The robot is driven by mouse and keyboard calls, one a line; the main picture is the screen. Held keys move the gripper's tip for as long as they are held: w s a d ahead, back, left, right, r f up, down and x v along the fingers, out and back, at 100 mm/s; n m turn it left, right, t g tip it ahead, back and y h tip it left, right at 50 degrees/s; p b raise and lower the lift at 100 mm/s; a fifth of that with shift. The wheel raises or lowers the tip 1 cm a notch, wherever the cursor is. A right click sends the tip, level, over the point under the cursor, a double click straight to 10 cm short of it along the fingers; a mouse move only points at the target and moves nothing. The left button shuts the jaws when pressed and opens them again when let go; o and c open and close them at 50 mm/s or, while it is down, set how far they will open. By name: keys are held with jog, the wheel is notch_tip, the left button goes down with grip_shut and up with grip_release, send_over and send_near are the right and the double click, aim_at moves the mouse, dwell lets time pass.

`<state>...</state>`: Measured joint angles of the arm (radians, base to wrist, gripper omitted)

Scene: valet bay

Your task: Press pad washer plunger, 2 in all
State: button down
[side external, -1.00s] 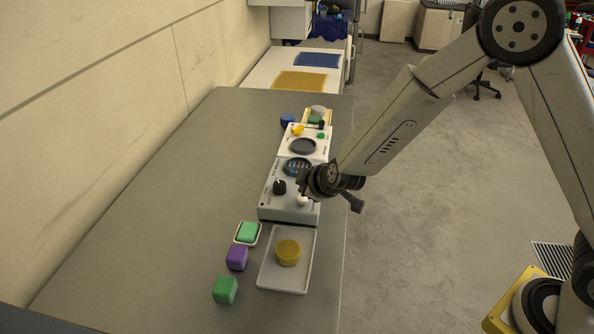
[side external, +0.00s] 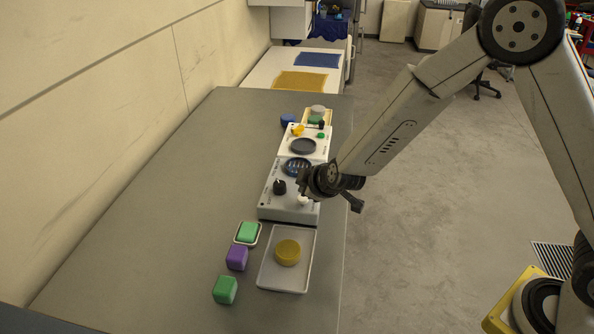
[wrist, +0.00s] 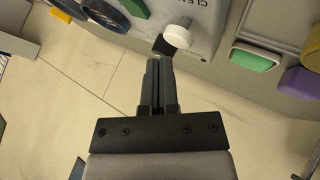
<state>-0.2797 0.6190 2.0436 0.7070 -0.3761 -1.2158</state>
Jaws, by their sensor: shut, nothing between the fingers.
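The grey pad washer (side external: 272,205) stands on the bench, with a round dark ribbed pad well at its far end and a black knob at its near left. Its white plunger (side external: 302,201) is at the near right, partly hidden by my gripper. In the wrist view the plunger (wrist: 178,36) shows as a white round cap on a short stem. My gripper (side external: 303,188) is over the washer's right side, close to the plunger. In the wrist view its fingers (wrist: 157,70) are together and empty, with the tips just beside the cap. I cannot tell whether they touch it.
Nearer stands a pale tray (side external: 266,277) with a yellow round pad (side external: 288,252). Left of it are a green block in a dish (side external: 247,232), a purple block (side external: 237,258) and another green block (side external: 225,290). A white device (side external: 313,147) stands beyond the washer. The bench's left side is clear.

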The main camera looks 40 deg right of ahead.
jog(key=shift+f, duration=1.2)
dwell(2.0)
jog(key=shift+r, duration=1.15)
jog(key=shift+r, duration=0.1)
jog(key=shift+r, duration=2.45)
jog(key=shift+r, duration=0.1)
dwell(0.9)
